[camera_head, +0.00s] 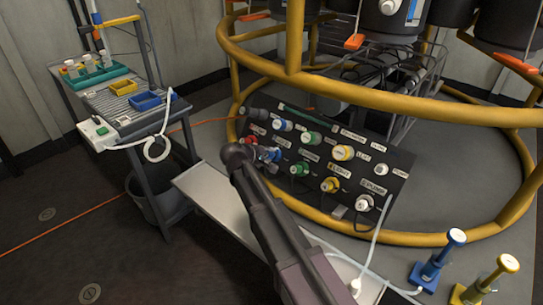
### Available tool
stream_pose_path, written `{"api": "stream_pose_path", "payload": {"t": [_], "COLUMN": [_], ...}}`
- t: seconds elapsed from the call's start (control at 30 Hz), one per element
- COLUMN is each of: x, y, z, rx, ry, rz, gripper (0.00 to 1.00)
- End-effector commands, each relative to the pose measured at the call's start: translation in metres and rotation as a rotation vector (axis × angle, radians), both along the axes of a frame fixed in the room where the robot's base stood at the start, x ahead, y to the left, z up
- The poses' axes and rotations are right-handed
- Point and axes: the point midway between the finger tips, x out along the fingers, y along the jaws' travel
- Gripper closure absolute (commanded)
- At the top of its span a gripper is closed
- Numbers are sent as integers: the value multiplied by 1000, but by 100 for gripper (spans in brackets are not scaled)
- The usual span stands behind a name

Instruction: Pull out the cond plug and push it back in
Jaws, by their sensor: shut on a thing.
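A dark sloping panel (385,160) carries plugs and sockets in several colours with white labels. The labels are mostly too small to read, so I cannot confirm which one says cond. My arm comes up from the bottom of the picture. My gripper (266,154) is at the left part of the panel, partly hidden behind my wrist. It is shut on a plug there, of which little shows. A bluish part shows by the fingers, with a red plug (251,141) just beside. I cannot tell whether the held plug is seated in its socket.
Close by are a blue plug (282,125), green plug (300,169), yellow plug (330,185) and white plug (364,202) with cable. A yellow ring rail (390,101) passes above the panel. A cart (115,110) with trays stands left; blue and yellow pumps (430,270) stand lower right.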

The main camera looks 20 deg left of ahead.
Motion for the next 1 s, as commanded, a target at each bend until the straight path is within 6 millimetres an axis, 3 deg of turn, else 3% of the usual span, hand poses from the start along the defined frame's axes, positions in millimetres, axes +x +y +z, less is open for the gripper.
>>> {"api": "stream_pose_path", "payload": {"t": [1.0], "x": [-23], "y": [10], "z": [17], "rx": [0], "ry": [-1], "rz": [2], "gripper": [100]}}
